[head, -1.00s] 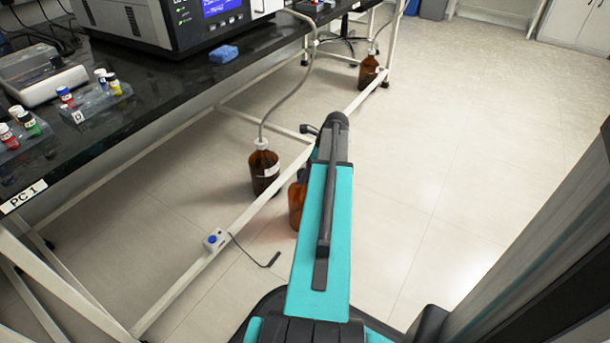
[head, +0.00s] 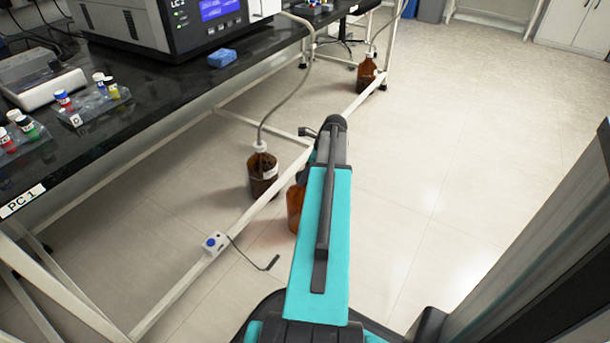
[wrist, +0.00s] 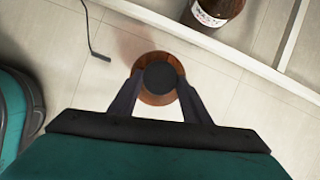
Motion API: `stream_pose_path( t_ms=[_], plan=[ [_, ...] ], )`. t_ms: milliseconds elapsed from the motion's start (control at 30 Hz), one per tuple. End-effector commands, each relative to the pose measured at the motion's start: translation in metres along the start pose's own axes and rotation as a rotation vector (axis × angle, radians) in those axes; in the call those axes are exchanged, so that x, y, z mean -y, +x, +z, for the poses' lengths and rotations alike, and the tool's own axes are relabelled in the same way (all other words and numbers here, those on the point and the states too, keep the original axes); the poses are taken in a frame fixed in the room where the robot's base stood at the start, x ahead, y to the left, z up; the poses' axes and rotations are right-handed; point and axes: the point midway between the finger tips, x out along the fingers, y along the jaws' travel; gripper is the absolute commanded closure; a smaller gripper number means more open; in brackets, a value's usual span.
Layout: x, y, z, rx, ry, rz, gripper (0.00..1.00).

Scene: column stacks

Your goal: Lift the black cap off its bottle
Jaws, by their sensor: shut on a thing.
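The black cap (wrist: 160,77) is in the middle of the wrist view, seen from above. The two fingers of my gripper (wrist: 158,88) are shut on it from both sides. Its brown bottle (wrist: 158,56) shows as a ring around and below the cap; I cannot tell whether the cap still touches the bottle's neck. In the head view the bottle (head: 295,206) stands on the floor, mostly hidden behind my arm.
A second brown bottle (head: 262,175) with a tube stands left of my arm, and another (head: 367,74) stands farther back. The floor to the right is clear.

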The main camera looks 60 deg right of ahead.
Motion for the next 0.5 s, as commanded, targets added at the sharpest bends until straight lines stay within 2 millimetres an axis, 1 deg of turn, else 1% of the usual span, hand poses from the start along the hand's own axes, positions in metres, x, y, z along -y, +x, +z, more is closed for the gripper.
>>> stream_pose_path(
  t_ms=[267, 500],
  plan=[
    [0.0, -0.009, 0.004, 0.0, 0.0, 0.0, 0.77],
    [0.0, -0.029, 0.012, 0.0, 0.0, 0.0, 0.77]
  ],
)
